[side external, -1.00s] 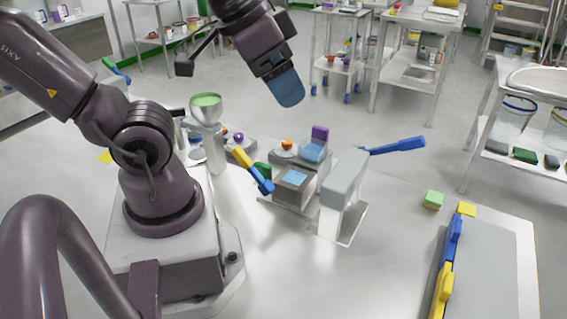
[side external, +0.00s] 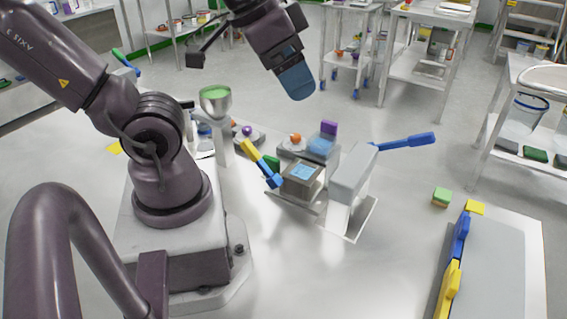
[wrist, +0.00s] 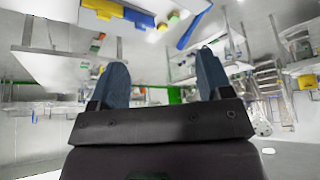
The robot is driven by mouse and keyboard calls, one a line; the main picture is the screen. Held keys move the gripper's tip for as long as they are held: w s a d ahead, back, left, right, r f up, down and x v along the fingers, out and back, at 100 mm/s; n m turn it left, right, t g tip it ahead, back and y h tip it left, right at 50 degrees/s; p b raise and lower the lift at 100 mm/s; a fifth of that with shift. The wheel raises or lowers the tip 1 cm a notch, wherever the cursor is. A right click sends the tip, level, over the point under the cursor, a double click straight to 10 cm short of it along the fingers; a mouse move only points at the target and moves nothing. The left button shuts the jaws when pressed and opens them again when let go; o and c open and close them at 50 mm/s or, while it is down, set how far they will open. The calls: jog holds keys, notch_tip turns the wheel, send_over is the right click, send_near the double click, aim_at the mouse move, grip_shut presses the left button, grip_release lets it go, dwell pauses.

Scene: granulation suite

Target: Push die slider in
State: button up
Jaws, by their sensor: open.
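A small grey press with a long blue lever handle (side external: 405,142) stands on the bench in the side external view. Its upright grey body (side external: 352,175) is at the right of the unit. A low grey block with a light-blue square top (side external: 303,171), which looks like the die slider, sits just left of that body. I cannot tell how far in it is. My gripper (side external: 296,84) hangs in the air above and behind the press, touching nothing. In the wrist view my gripper (wrist: 162,78) has its two blue fingers wide apart with nothing between them; the press is not clearly visible there.
A yellow-and-blue handle (side external: 262,165) leans left of the block. A green-topped funnel (side external: 215,97) is to the left. A grey board (side external: 485,270) lies at right; the front bench is clear.

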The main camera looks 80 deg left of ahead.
jog(key=shift+c, duration=1.2)
jog(key=n+g, duration=0.6)
jog(key=n, duration=0.3)
send_over(271, 158)
notch_tip(271, 158, down, 19)
notch_tip(271, 158, down, 12)
jog(key=shift+f, duration=0.15)
